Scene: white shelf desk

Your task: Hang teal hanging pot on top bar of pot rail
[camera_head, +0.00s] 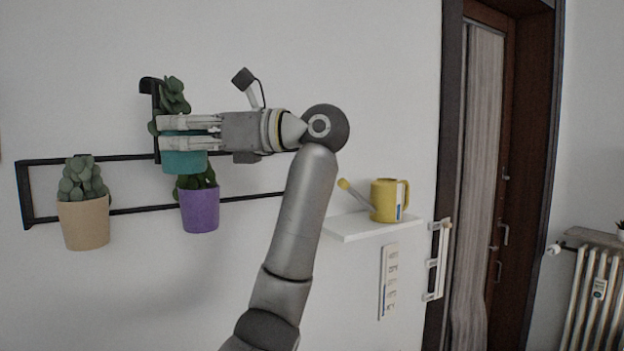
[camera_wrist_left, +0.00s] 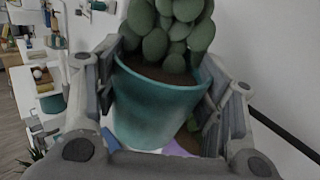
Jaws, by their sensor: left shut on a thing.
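The teal pot (camera_head: 185,161) with a green succulent (camera_head: 172,97) hangs in the grip of my left gripper (camera_head: 163,133), whose fingers are closed across its upper part. In the left wrist view the teal pot (camera_wrist_left: 160,105) is upright between the two fingers (camera_wrist_left: 163,110). The black pot rail (camera_head: 120,158) is on the wall behind, and the teal pot overlaps its top bar in the head view. I cannot tell whether they touch. A dark upright piece (camera_head: 150,85) shows beside the succulent; what it belongs to is unclear. My right gripper is out of view.
A tan pot (camera_head: 84,224) hangs at the rail's left end. A purple pot (camera_head: 200,209) hangs just below the teal pot. The wall above the rail's left part is clear.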

